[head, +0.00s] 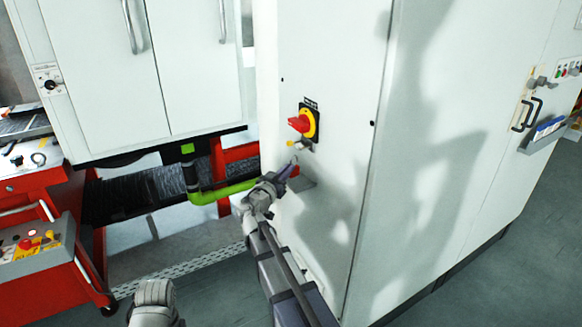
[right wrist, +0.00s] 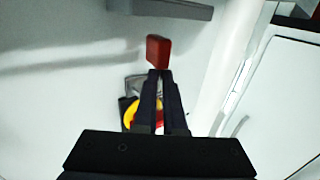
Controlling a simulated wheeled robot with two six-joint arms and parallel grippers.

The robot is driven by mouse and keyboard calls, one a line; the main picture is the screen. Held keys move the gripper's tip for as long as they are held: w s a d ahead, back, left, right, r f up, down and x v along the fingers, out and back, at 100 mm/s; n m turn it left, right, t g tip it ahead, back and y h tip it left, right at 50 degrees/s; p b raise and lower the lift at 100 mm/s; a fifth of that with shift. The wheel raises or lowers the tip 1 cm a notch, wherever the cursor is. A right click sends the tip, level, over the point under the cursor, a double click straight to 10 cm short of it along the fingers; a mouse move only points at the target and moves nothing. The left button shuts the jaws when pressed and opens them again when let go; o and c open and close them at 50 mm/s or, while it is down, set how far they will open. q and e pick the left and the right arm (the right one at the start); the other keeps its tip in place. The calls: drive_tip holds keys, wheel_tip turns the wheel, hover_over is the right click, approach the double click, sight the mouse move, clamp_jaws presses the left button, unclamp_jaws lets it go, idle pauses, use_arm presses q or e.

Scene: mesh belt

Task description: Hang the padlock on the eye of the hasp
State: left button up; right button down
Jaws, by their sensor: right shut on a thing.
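The red padlock (right wrist: 158,50) is at the tips of my right gripper (right wrist: 160,76), whose dark fingers are shut on it. The small pale hasp (head: 305,145) sits under the red-and-yellow rotary switch (head: 307,123) on the white cabinet. Its eye is too small to make out, and I cannot tell whether the shackle touches it.
A green pipe (head: 222,192) runs left of my right gripper. A red cart (head: 35,185) and a control box (head: 35,248) stand at the left.

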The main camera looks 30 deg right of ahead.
drive_tip(key=v, duration=1.5)
drive_tip(key=shift+s, duration=0.1)
drive_tip(key=shift+m+g+h, duration=0.5)
drive_tip(key=shift+m+g, duration=0.1)
drive_tip(key=shift+g, duration=0.2)
drive_tip(key=d, duration=0.8)
drive_tip(key=shift+d, duration=0.35)
